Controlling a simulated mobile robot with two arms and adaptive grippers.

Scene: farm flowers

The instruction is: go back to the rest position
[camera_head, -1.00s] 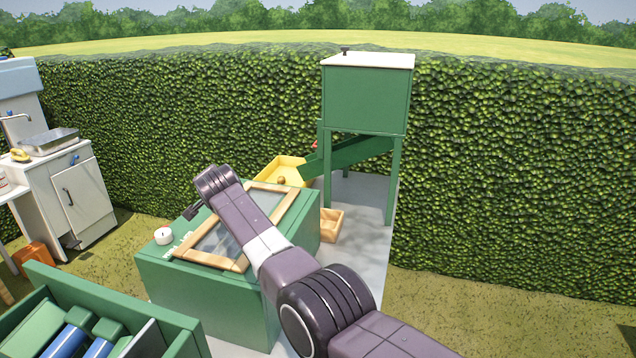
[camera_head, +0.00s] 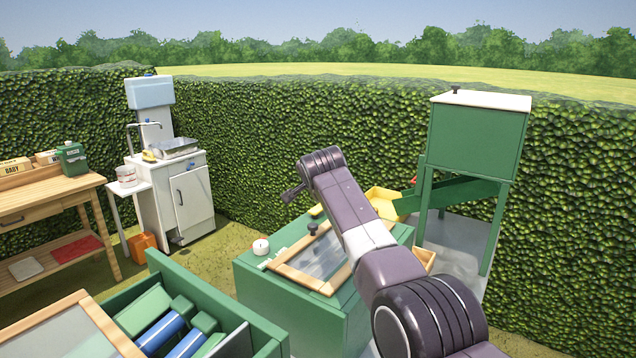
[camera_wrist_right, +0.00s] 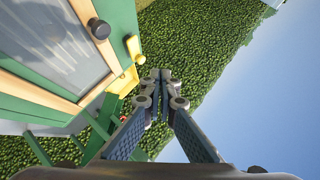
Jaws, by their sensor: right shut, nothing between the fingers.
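My right arm comes in from the lower right in the head view and reaches over a green box with a wood-framed glass lid. The wood-framed lid (camera_wrist_right: 82,88) with a dark knob (camera_wrist_right: 99,28) is left of the fingers there. My left gripper is in neither view.
The green box (camera_head: 290,315) stands below my arm, with a small white round thing (camera_head: 261,246) on its corner. A green hopper (camera_head: 478,140) on legs and a yellow tray (camera_head: 384,203) are behind. A white sink cabinet (camera_head: 188,203) and wooden bench (camera_head: 45,195) stand left.

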